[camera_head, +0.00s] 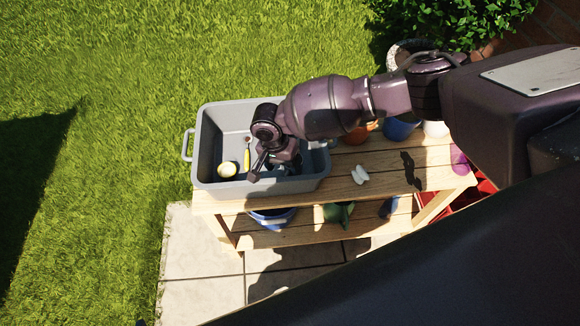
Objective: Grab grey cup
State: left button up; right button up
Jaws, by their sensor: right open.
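My right gripper (268,168) is over the grey tub (212,132) on the wooden table, with its fingers pointing down toward the inside. It is open. The arm and gripper cover the middle and right part of the tub. I cannot make out a grey cup; if it is in the tub, it is hidden behind my arm. A round yellowish-white item (227,169) and a thin yellow-handled tool (247,155) lie in the tub's left part, beside the gripper. My left gripper is not in view.
A green watering can (338,213) is on the lower shelf.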

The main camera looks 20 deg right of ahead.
aim_at(287, 173)
jog(key=f, duration=0.1)
jog(key=f+b, duration=0.1)
jog(key=f, duration=0.2)
jog(key=shift+s+d, duration=0.25)
jog(key=shift+d, duration=0.1)
jog(key=shift+d+f+b, duration=0.1)
jog(key=shift+f+b, duration=0.2)
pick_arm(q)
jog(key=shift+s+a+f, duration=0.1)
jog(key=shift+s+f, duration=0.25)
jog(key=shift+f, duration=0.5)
pick_arm(e)
jog(key=shift+c, duration=0.3)
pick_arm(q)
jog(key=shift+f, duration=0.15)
pick_arm(e)
grip_shut()
